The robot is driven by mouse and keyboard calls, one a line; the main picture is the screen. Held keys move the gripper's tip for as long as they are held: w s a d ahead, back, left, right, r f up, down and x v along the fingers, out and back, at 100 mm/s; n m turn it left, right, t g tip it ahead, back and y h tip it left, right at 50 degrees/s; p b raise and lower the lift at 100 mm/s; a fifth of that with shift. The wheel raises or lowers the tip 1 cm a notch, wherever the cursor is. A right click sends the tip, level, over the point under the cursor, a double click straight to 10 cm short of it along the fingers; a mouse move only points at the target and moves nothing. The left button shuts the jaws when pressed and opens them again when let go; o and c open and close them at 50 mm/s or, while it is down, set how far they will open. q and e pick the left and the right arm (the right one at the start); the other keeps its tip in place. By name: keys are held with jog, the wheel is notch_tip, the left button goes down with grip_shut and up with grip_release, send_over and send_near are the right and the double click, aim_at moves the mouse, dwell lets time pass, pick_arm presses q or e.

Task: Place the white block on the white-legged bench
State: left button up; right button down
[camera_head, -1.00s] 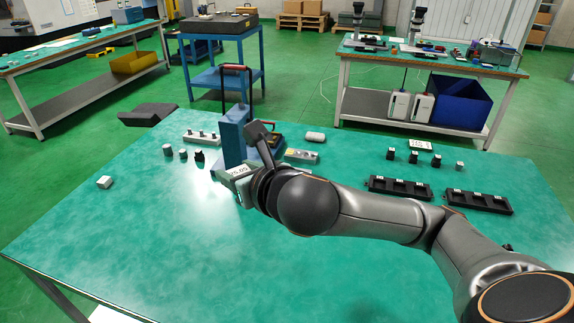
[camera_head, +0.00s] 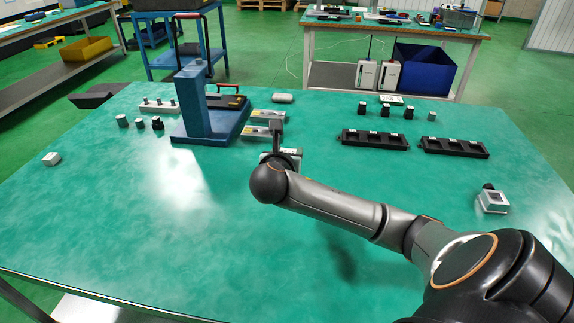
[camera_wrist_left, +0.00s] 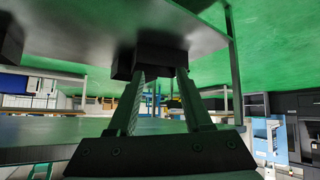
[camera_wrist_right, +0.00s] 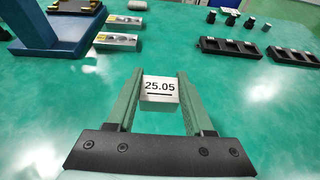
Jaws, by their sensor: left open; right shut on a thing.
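My right gripper (camera_wrist_right: 160,78) is shut on a small whitish block marked 25.05 (camera_wrist_right: 158,88). In the head view this gripper (camera_head: 281,152) is over the middle of the green table, right of the blue stand; the arm partly hides the block. A separate small white block (camera_head: 52,159) lies at the table's left. The white-legged bench (camera_head: 308,48) stands across the floor at the back right. My left gripper (camera_wrist_left: 160,80) is open and shows only in its wrist view, with nothing seen between its fingers and a table underside above it.
The blue stand (camera_head: 195,105) and two grey labelled pieces are behind the right gripper. Two black trays (camera_head: 375,140) (camera_head: 453,147) and several small dark pieces lie right. A grey square device (camera_head: 492,201) sits at the right edge. The table's front left is clear.

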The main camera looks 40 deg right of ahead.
jog(key=w+d+f+b, duration=0.1)
jog(key=w+d+f, duration=0.1)
jog(key=w+d+f+b, duration=0.1)
jog(key=w+d+f, duration=0.2)
jog(key=w+f, duration=0.2)
jog(key=shift+d+f+b, duration=0.1)
jog(key=shift+d+b, duration=0.3)
jog(key=shift+w+d+f, duration=0.2)
jog(key=shift+w+f, duration=0.05)
jog(key=shift+f, duration=0.05)
notch_tip(320, 180, down, 4)
jog(key=shift+w+d+r+b, duration=0.1)
jog(key=shift+r+b, duration=0.15)
jog(key=shift+b, duration=0.5)
jog(key=shift+c, duration=1.4)
grip_release()
jog(key=shift+f, duration=0.1)
